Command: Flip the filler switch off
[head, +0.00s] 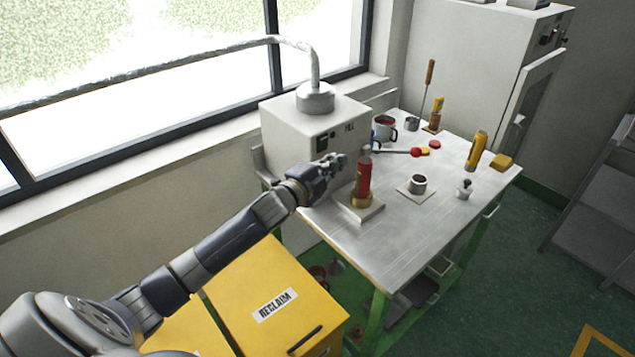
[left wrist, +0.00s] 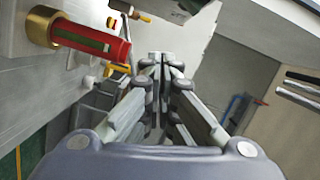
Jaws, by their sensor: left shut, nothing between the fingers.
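The filler is a white box (head: 290,125) on the table's back left corner, with a metal pipe rising from its top. A small dark switch panel with a green part (head: 322,143) sits on its front face, beside a FILL label. The switch position is too small to tell. My left gripper (head: 340,160) is just in front of that face, a little below and right of the panel. I cannot tell if it touches the box. In the left wrist view its fingers (left wrist: 160,62) are shut with nothing between them. My right gripper is not in view.
A red cylinder with a brass base (head: 364,175) stands on a plate close right of my left gripper; it also shows in the left wrist view (left wrist: 90,40). A mug (head: 383,128), a small cup (head: 417,184) and tools stand on the table. A yellow RECLAIM bin (head: 255,285) is below.

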